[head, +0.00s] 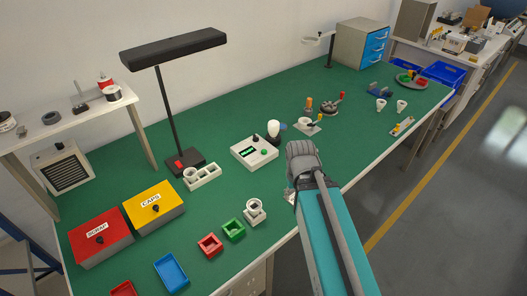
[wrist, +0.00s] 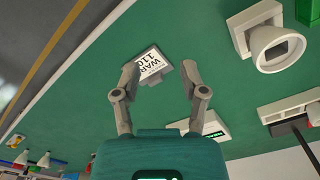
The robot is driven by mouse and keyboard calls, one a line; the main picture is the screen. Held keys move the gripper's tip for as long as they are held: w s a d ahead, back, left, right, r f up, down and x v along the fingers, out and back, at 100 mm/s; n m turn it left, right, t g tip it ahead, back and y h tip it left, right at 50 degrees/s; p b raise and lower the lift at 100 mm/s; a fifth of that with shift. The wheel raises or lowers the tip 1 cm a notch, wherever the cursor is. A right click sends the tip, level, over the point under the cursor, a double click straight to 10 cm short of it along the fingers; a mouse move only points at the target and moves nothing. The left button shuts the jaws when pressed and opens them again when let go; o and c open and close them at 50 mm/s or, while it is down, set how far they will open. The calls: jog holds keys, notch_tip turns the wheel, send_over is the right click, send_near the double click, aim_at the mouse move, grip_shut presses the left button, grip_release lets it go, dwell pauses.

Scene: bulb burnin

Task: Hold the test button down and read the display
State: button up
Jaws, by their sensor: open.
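The white tester box (head: 243,156) stands on the green bench in the head view. On its top are a small dark display (head: 247,150) with green characters too small to read and a green round button (head: 264,152). A white bulb (head: 273,127) stands at its back right corner. My arm's grey end is to the right of the box and apart from it, hiding my gripper's fingers in that view. In the wrist view my gripper (wrist: 160,70) is open and empty, with a white card (wrist: 151,66) showing "WAR" and "110" beyond the fingertips.
A round white holder (head: 254,213) stands near the front edge; red and green trays (head: 233,230) are left of it. A black lamp (head: 172,105) rises behind a white slotted block (head: 201,178). Red and yellow boxes (head: 153,208) stand left.

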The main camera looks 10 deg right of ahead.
grip_shut()
dwell(1.2)
